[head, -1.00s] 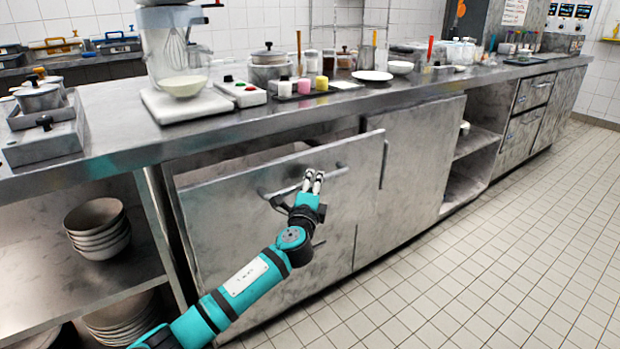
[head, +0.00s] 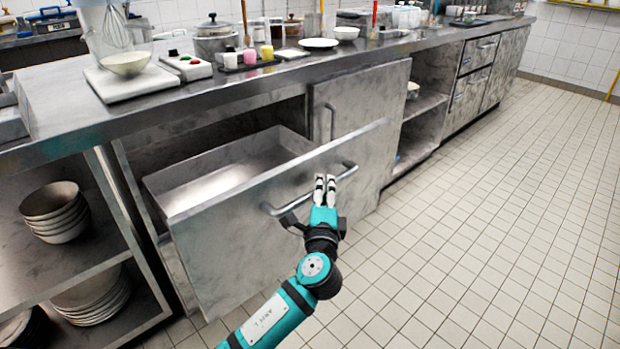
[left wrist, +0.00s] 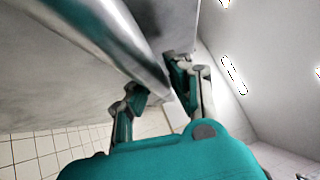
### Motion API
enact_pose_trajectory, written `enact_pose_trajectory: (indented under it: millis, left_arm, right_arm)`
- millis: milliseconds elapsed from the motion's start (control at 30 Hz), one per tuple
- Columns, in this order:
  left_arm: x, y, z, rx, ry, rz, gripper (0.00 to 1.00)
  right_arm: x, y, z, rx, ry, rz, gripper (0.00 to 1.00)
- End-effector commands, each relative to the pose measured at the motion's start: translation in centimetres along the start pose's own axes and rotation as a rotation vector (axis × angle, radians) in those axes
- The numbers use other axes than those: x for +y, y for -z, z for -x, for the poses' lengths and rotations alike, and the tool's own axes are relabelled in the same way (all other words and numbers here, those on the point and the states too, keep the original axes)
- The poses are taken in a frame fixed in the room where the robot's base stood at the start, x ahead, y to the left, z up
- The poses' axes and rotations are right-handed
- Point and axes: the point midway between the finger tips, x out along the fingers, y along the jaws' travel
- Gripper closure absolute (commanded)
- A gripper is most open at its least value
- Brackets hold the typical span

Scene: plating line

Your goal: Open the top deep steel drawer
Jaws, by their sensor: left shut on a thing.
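The top deep steel drawer (head: 245,220) stands pulled well out from the counter, and its empty-looking metal inside shows behind the front. Its bar handle (head: 283,208) runs across the front near the top edge. My left gripper (head: 325,183) is shut on the handle, toward its right end. In the left wrist view, the handle (left wrist: 128,45) passes as a shiny bar between the two fingers of the gripper (left wrist: 158,92). The right gripper is in neither view.
The steel counter (head: 250,88) above carries a mixer, pots, a bowl and a plate. A closed steel front (head: 362,125) adjoins the drawer on the right. Stacked bowls (head: 55,212) sit on the open shelf at left. The tiled floor (head: 480,220) at right is clear.

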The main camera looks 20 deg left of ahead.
Motion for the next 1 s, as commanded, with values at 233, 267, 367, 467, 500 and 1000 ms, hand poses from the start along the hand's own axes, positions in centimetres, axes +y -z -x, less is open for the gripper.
enact_pose_trajectory:
  millis: [233,267,367,467,500,1000]
  left_arm:
    - [0.26,0.8,0.9,-0.002,-0.01,-0.005,1.0]
    - [0.26,0.82,0.93,-0.002,-0.01,-0.005,1.0]
    - [0.27,0.83,0.95,-0.003,-0.01,-0.006,1.0]
    - [0.28,0.81,0.94,-0.003,-0.01,-0.006,1.0]
    - [0.29,0.81,0.93,-0.003,-0.01,-0.006,1.0]
    - [-0.04,0.81,0.88,-0.002,-0.003,-0.002,0.58]
  right_arm:
    - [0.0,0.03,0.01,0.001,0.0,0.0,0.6]
    - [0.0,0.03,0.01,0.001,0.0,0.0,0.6]
    - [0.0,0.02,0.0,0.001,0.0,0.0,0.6]
    - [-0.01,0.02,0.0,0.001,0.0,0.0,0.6]
    - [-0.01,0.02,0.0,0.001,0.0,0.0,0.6]
    - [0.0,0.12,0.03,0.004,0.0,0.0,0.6]
